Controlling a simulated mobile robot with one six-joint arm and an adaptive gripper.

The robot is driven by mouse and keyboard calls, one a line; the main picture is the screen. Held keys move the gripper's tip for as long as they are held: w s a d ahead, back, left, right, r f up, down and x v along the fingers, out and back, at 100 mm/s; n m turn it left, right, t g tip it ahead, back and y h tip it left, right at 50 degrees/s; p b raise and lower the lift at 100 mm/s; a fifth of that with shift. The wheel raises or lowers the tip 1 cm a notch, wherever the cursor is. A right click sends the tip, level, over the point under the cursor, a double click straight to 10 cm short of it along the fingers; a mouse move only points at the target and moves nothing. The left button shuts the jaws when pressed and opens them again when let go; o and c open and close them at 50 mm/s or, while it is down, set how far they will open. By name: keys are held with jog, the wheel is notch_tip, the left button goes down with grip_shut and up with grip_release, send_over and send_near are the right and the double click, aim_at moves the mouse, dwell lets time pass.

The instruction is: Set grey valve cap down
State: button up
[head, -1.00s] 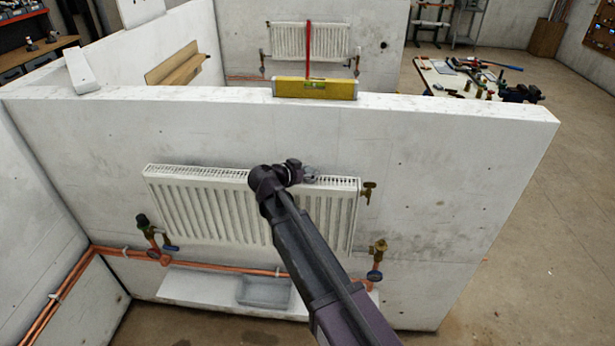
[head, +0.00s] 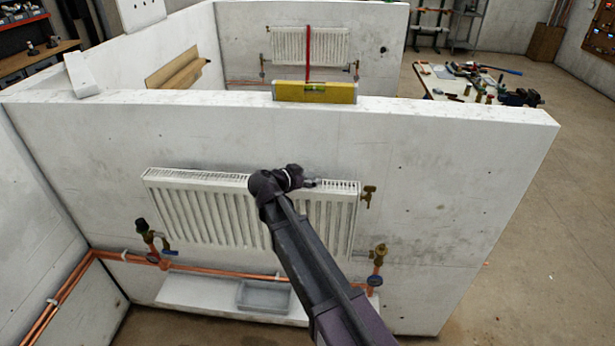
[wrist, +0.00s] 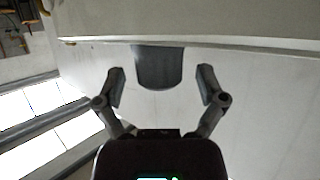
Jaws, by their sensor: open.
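My gripper (wrist: 162,82) is open in the wrist view, with its two fingers spread apart. A dark grey rounded cylinder, which looks like the grey valve cap (wrist: 158,68), sits between the fingers with a gap on each side. Its flat end meets a pale edge at the top of the wrist view, which appears upside down. In the head view my gripper (head: 311,183) is small, at the right part of the radiator's top edge. The cap cannot be made out there.
A white radiator (head: 205,210) hangs on the low wall, with brass valves at its right (head: 377,255) and left (head: 147,238). A shelf (head: 195,293) below carries a grey tray (head: 263,308). A yellow level (head: 314,92) lies on the wall top.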

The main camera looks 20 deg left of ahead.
jog(key=shift+r, duration=0.2)
jog(key=shift+s+a+r+p, duration=0.25)
jog(key=shift+s+r+p, duration=0.05)
jog(key=shift+s+p, duration=0.25)
jog(key=p+v, duration=0.3)
jog(key=v, duration=0.7)
jog(key=shift+s+p, duration=0.3)
jog(key=shift+p, duration=0.1)
jog(key=shift+a+r, duration=0.1)
